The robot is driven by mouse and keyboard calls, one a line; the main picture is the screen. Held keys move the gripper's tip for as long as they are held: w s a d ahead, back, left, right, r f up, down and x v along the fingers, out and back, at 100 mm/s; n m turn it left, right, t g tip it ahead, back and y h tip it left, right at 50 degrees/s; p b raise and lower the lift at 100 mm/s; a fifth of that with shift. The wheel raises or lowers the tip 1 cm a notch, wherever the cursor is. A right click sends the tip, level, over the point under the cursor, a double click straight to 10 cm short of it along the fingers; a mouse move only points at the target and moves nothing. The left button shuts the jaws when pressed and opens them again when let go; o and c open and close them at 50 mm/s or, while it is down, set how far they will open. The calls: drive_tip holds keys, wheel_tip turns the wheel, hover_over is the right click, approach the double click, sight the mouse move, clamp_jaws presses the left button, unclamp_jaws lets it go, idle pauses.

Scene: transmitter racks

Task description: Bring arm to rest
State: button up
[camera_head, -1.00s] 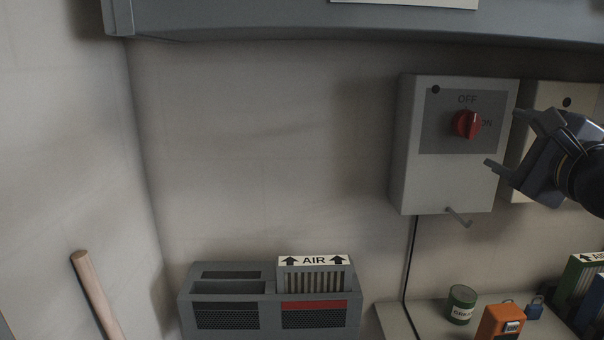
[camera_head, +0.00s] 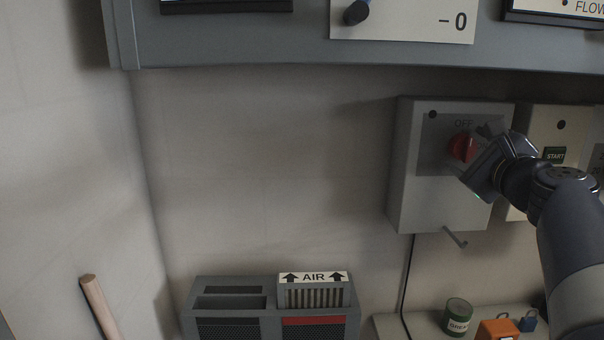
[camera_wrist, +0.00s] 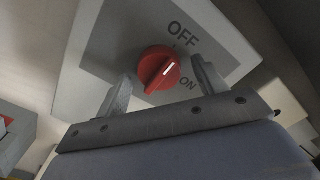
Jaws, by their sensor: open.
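My gripper (camera_head: 476,150) is at the grey switch box (camera_head: 408,190) on the wall, in front of its red knob. In the wrist view my two fingers (camera_wrist: 160,88) are open and apart, with the red knob (camera_wrist: 158,69) beyond and between them. I see a gap on both sides of the knob, and the fingers do not appear to grip it. The knob's white mark points up and right, between the words OFF and ON. In the head view, my gripper hides part of the knob (camera_head: 460,147) and the ON label.
A second box with a START button (camera_head: 554,155) is just right. A grey panel (camera_head: 300,55) overhangs above. Below are an AIR filter housing (camera_head: 230,318), a green can (camera_head: 457,316), an orange device (camera_head: 497,331) and a blue padlock (camera_head: 528,321). The wall left of the box is clear.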

drive_tip(key=m+p, duration=0.5)
drive_tip(key=shift+r, duration=0.15)
drive_tip(key=m+p, duration=0.5)
drive_tip(key=shift+p, duration=0.3)
drive_tip(key=shift+s+f+m, duration=0.2)
drive_tip(key=shift+s+m, duration=0.05)
drive_tip(key=shift+m, duration=0.05)
drive_tip(key=shift+s+b, duration=0.35)
drive_tip(key=shift+s, duration=1.1)
drive_tip(key=shift+f, duration=0.1)
